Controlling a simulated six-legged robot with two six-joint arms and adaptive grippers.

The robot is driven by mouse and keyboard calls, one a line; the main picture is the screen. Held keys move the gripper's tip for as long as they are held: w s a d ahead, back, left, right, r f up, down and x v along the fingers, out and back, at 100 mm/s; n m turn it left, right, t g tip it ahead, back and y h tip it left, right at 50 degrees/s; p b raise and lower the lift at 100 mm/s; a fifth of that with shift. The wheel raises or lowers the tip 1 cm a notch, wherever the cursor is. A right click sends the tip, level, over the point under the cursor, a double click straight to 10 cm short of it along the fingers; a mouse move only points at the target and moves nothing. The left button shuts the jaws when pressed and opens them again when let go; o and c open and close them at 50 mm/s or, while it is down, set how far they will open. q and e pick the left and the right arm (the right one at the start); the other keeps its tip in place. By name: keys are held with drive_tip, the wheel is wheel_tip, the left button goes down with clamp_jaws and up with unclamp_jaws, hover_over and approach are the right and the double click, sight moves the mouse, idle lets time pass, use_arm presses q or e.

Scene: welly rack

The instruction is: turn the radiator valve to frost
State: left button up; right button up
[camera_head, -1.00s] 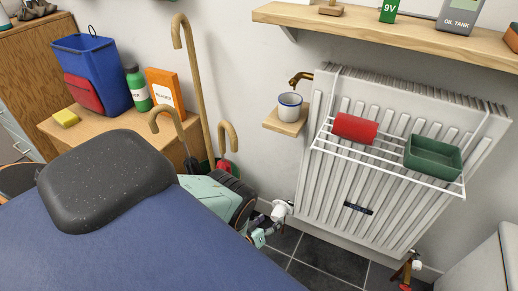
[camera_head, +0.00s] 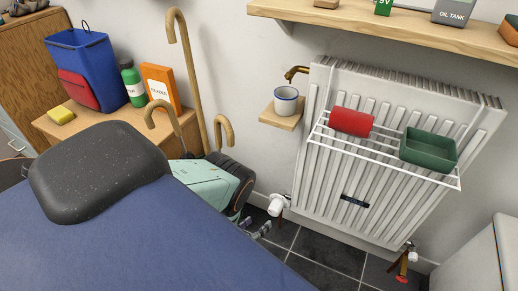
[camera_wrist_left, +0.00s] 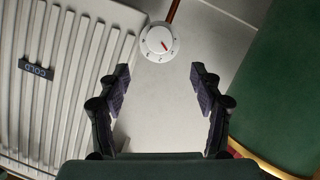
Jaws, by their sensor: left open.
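The white radiator valve (camera_head: 279,203) is at the lower left corner of the white radiator (camera_head: 345,220) in the head view. In the left wrist view its round dial (camera_wrist_left: 159,42) faces me, with a red mark right of its centre; the dial markings are too small to read. My left gripper (camera_head: 255,226) is low, just left of and below the valve in the head view, largely hidden behind my arm. In the left wrist view the left gripper (camera_wrist_left: 161,76) is open and empty, its fingers apart on either side below the dial, not touching it. My right gripper is out of view.
A wire rack (camera_head: 385,158) on the radiator holds a red roll (camera_head: 351,121) and a green tray (camera_head: 428,149). A mug (camera_head: 286,101) stands on a small shelf. Several canes (camera_head: 219,130) lean near my left arm. Dark floor tiles (camera_head: 330,255) below are clear.

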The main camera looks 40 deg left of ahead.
sight(273, 213)
use_arm(q)
drive_tip(key=w+f+m, duration=0.1)
drive_tip(key=w, duration=0.2)
drive_tip(key=w+f+m+y, duration=0.1)
drive_tip(key=w, duration=0.2)
drive_tip(key=w+f+m+y, duration=0.1)
drive_tip(key=w+f, duration=0.1)
drive_tip(key=w, duration=0.1)
drive_tip(key=shift+w+a+m+g+p, duration=0.1)
drive_tip(key=shift+w+m+g+p, duration=0.05)
drive_tip(key=shift+m+g+p, duration=0.2)
drive_tip(key=shift+b+x, duration=0.5)
drive_tip(key=shift+x, duration=0.3)
drive_tip(key=shift+w+r, duration=0.1)
drive_tip(key=shift+r, duration=0.1)
drive_tip(key=c, duration=1.1)
drive_tip(key=shift+a+n+h, duration=0.1)
drive_tip(key=shift+n+h, duration=0.8)
drive_tip(key=shift+n, duration=0.45)
drive_tip(key=shift+c, duration=0.2)
